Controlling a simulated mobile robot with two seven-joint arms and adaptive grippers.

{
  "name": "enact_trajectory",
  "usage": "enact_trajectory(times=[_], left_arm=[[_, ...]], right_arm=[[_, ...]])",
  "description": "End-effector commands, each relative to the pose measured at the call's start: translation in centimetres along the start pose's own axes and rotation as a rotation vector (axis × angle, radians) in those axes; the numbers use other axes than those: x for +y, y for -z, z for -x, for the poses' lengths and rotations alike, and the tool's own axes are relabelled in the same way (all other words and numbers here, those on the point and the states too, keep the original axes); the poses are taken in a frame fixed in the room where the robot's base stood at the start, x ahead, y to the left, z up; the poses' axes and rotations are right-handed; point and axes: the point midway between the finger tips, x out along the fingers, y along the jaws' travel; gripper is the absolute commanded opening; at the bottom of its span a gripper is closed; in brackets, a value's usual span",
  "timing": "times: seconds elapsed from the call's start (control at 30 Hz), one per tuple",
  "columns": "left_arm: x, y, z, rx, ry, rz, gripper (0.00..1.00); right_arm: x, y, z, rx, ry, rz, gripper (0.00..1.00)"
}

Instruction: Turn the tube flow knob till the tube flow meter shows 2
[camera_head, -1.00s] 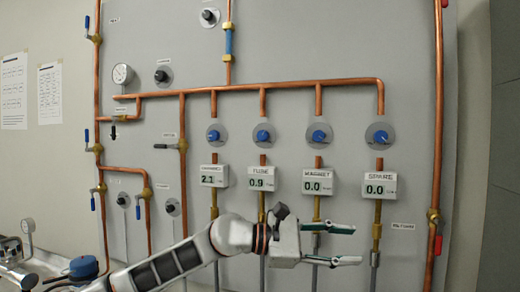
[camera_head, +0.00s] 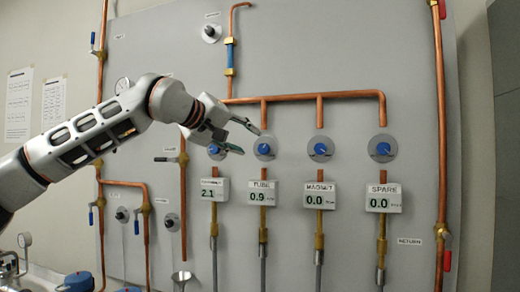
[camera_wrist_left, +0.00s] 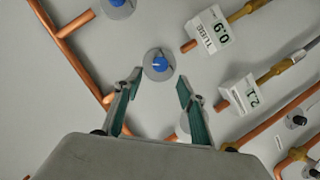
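The tube flow knob (camera_head: 264,149) is a blue knob on a grey round plate, above the white TUBE meter (camera_head: 261,193), which reads 0.9. My left gripper (camera_head: 250,142) is open just left of the tube knob in the head view. In the left wrist view the tube knob (camera_wrist_left: 159,63) lies ahead, between the lines of the two open green fingers (camera_wrist_left: 157,87); the fingers look apart from it. The TUBE meter (camera_wrist_left: 212,35) shows at the upper right there. My right gripper is in neither view.
The neighbouring blue knob (camera_head: 217,150) on the left is partly hidden by my gripper; its meter (camera_head: 209,190) reads 2.1. The MAGNET knob (camera_head: 320,148) and SPARE knob (camera_head: 382,147) are to the right, both meters at 0.0. A copper pipe (camera_head: 340,95) runs above the knobs.

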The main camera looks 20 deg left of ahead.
Motion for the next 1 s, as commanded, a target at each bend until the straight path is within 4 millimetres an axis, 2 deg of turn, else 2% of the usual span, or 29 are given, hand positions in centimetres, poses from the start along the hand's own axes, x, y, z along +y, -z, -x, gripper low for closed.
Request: enact_trajectory(times=[0.4,0.6,0.83,0.87,0.9,1.0], left_arm=[[0.1,-0.2,-6.0,-0.005,0.000,0.003,0.40],[0.0,-0.2,-7.2,-0.005,-0.001,0.003,0.40],[0.0,-0.2,-7.2,-0.005,-0.001,0.004,0.40],[0.0,-0.2,-7.2,-0.005,-0.001,0.004,0.35],[0.0,-0.2,-7.2,-0.005,-0.001,0.004,0.24],[0.0,-0.2,-7.2,-0.005,-0.001,0.004,0.01]], right_arm=[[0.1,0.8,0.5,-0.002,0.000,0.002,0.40],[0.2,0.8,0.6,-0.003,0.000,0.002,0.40],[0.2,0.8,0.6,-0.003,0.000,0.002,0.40],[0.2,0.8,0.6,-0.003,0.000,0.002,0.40],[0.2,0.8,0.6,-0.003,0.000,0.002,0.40],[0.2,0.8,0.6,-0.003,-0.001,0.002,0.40]])
